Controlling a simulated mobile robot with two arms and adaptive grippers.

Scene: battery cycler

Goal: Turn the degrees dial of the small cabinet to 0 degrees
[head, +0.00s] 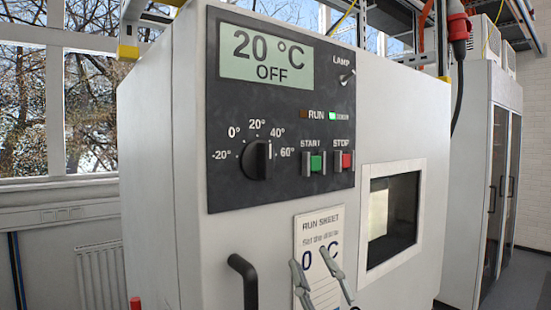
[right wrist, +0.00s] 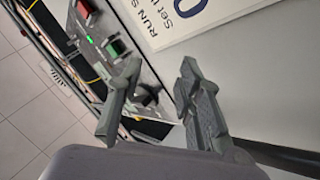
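The small cabinet (head: 160,150) has a dark control panel with a black degrees dial (head: 257,160). Its scale runs from -20° to 60°, and a white line shows on the dial's right part; I cannot tell the exact setting. The display (head: 265,53) reads 20 °C OFF. My right gripper (head: 315,268) is below the panel, in front of the run sheet (head: 318,225), with its two fingers apart and nothing between them. In the right wrist view, the right gripper (right wrist: 158,75) is open, with the dark dial (right wrist: 146,96) seen beyond and between its fingers. My left gripper is not in view.
A green START button (head: 315,163) and a red STOP button (head: 346,160) sit right of the dial. A black handle (head: 243,280) sticks out below the panel. A window (head: 390,220) is at the right of the front. A tall cabinet (head: 490,180) stands farther right.

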